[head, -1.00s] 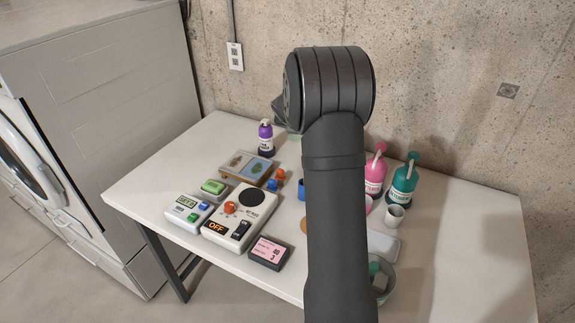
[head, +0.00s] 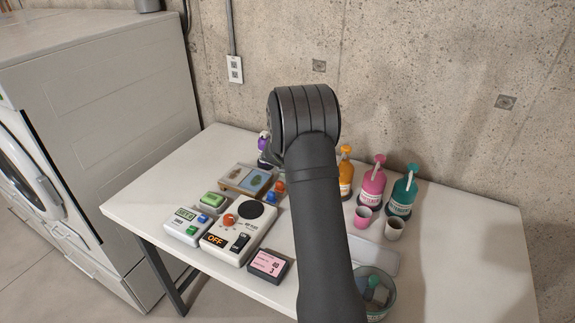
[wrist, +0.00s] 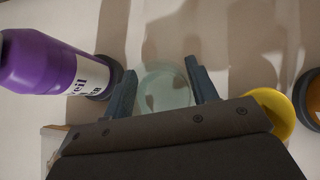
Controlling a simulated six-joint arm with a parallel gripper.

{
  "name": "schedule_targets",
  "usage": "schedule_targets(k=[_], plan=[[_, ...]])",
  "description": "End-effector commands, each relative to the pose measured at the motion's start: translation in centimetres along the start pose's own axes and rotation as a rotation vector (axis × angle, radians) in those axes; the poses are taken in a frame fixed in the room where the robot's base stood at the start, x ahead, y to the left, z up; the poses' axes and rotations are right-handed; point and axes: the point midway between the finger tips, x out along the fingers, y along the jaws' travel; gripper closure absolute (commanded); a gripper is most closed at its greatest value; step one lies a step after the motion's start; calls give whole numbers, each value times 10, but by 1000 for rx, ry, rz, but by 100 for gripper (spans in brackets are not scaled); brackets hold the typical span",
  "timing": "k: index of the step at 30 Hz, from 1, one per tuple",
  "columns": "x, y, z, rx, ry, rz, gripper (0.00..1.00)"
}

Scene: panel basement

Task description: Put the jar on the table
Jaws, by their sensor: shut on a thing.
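The jar (wrist: 165,88) is a clear, pale green round vessel in the wrist view. My gripper (wrist: 160,70) has one finger on each side of it and is shut on it. The table (head: 450,245) is a white top against a concrete wall in the head view. In that view my arm hides the gripper and the jar. I cannot tell whether the jar touches the table.
A purple bottle (wrist: 45,65) is close on the left in the wrist view, a yellow cup (wrist: 270,110) on the right. Orange (head: 346,178), pink (head: 371,187) and teal (head: 403,190) bottles stand at the back. Devices (head: 238,225) crowd the left. The right end is clear.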

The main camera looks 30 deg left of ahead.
Motion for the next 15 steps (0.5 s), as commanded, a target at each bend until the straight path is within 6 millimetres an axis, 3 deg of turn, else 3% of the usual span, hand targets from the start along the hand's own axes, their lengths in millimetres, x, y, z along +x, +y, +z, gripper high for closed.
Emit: schedule_targets(k=[14,15], plan=[[7,0,-6,0,-1,1,80],[7,0,-7,0,-1,1,43]])
